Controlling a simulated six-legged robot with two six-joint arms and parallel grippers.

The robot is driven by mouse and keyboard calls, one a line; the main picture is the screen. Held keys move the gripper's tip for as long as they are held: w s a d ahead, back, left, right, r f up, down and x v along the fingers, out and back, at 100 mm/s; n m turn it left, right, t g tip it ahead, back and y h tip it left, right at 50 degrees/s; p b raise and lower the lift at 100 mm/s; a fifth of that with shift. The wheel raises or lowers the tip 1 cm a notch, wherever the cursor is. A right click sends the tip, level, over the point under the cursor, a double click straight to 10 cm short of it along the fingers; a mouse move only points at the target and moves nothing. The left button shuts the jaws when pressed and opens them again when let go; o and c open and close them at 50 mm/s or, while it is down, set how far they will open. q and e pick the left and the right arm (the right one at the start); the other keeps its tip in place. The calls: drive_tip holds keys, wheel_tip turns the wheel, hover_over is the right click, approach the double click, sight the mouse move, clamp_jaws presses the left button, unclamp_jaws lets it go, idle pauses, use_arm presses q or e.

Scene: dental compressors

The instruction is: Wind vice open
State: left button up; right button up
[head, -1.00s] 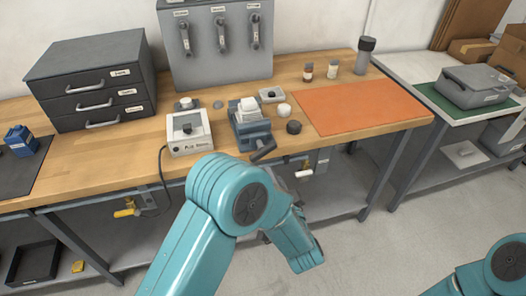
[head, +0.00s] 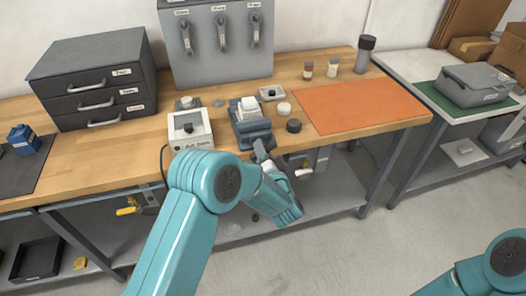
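The blue-grey vice (head: 252,131) stands at the front edge of the wooden bench, with a white block between its jaws at the top. Its dark handle is at the front, now mostly hidden by my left gripper. My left arm comes up from the bottom. My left gripper (head: 264,156) is at the front of the vice, at the handle. Its fingers are too small and partly hidden, so I cannot tell whether they are open or closed on the handle. Of my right arm only a teal link shows at the lower right; its gripper is out of view.
A white boxed device (head: 190,131) stands left of the vice. A dark round knob (head: 293,126) and a white round piece (head: 284,109) lie close on its right. An orange mat (head: 360,106) covers the bench's right end. Grey drawers (head: 95,77) stand at the back left.

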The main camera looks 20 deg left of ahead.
use_arm(q)
clamp_jaws()
drive_tip(key=shift+f+n+b, duration=0.25)
drive_tip(key=shift+n+b, duration=0.55)
drive_tip(key=shift+b, duration=0.3)
drive_tip(key=n+b, duration=1)
drive_tip(key=b, duration=0.1)
drive_tip(key=shift+d+f+n+b, duration=0.1)
drive_tip(key=shift+f+n+b, duration=0.05)
drive_tip(key=shift+n+b, duration=0.15)
drive_tip(key=n+b, duration=1)
drive_tip(key=shift+r+n+b, duration=0.15)
drive_tip(key=shift+n+b, duration=0.75)
drive_tip(key=shift+n, duration=0.1)
drive_tip(key=shift+r+n+b, duration=0.15)
drive_tip(key=shift+n+b, duration=0.7)
drive_tip(key=shift+n, duration=0.15)
drive_tip(key=shift+n+b, duration=0.5)
drive_tip(key=shift+n, duration=0.1)
drive_tip(key=o, duration=0.7)
unclamp_jaws()
drive_tip(key=shift+r, duration=0.1)
drive_tip(key=shift+d, duration=0.1)
